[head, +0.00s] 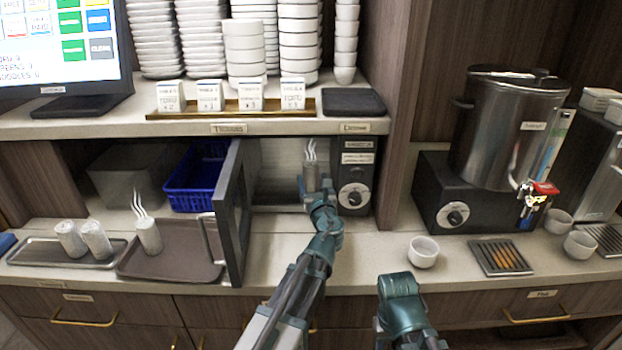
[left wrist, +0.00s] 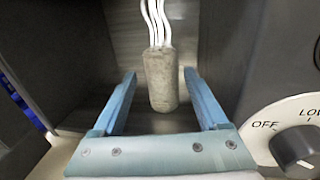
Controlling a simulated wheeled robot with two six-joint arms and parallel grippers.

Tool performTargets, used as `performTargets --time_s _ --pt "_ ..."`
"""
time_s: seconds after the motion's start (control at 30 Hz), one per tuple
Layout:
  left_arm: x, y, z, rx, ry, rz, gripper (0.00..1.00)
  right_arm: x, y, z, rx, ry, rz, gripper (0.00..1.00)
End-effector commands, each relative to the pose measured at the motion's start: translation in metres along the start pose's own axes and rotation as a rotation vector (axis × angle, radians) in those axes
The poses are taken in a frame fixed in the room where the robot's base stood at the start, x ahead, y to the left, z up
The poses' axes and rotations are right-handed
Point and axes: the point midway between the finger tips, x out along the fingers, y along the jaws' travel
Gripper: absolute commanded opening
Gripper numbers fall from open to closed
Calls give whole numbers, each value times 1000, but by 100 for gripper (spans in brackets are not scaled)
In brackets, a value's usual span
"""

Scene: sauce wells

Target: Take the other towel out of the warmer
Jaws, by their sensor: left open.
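The warmer (head: 357,180) stands under the shelf with its door (head: 232,210) swung open to the left. A rolled grey towel (head: 312,177) with white steam marks stands upright inside it; it also shows in the left wrist view (left wrist: 161,80). My left gripper (left wrist: 158,105) is open at the warmer's mouth, its two fingers on either side of the towel's lower part, with gaps showing. Another steaming towel (head: 148,236) is on the brown tray (head: 170,263) left of the door. My right arm shows at bottom centre, but its fingers cannot be made out.
A blue basket (head: 196,182) is behind the open door. A white cup (head: 423,252) and a metal urn (head: 505,130) stand to the right. The door's handle (head: 211,238) juts leftward over the brown tray.

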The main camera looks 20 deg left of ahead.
Motion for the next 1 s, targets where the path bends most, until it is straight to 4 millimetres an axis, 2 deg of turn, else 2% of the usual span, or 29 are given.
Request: performTargets --time_s 0.17,0.53,0.77,1.0 --pt "4 0 1 0 0 1 76 -1 0 0 0 0 0 50" --pt "51 -4 4 0 0 2 76 -4 0 0 0 0 0 50" --pt "52 -3 4 0 0 0 76 -4 0 0 0 0 0 50" --pt "52 -3 4 0 0 0 35 -4 0 0 0 0 0 50"
